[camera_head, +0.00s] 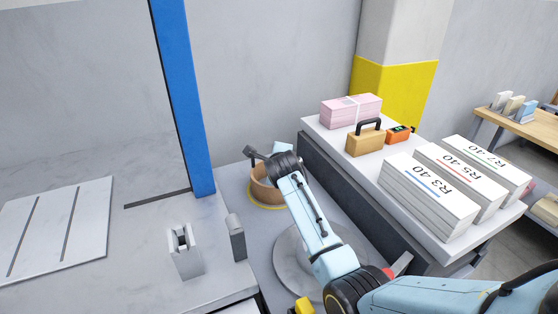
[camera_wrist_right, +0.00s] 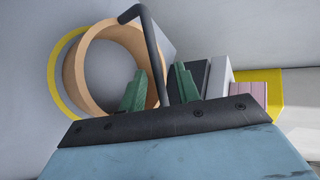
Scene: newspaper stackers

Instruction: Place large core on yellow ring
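The large core (camera_head: 266,188), a tan cardboard tube section, stands at the yellow ring (camera_head: 264,207) on the grey floor in the head view. In the right wrist view the core (camera_wrist_right: 76,75) shows its round opening, with a crescent of the yellow ring (camera_wrist_right: 54,80) at its left. The core sits off-centre to the right there; I cannot tell if it touches the floor. My right gripper (camera_wrist_right: 159,85) has its green fingers apart, one inside the core and one outside its wall. Whether they press on the wall is hidden by a black bar. My left gripper is not in view.
A blue post (camera_head: 183,100) and grey platform (camera_head: 85,285) stand left of the core. A white-topped table (camera_head: 345,145) at the right holds paper stacks (camera_head: 428,195), a pink bundle (camera_head: 350,110), a wooden block with a handle (camera_head: 365,142) and an orange device (camera_head: 398,134).

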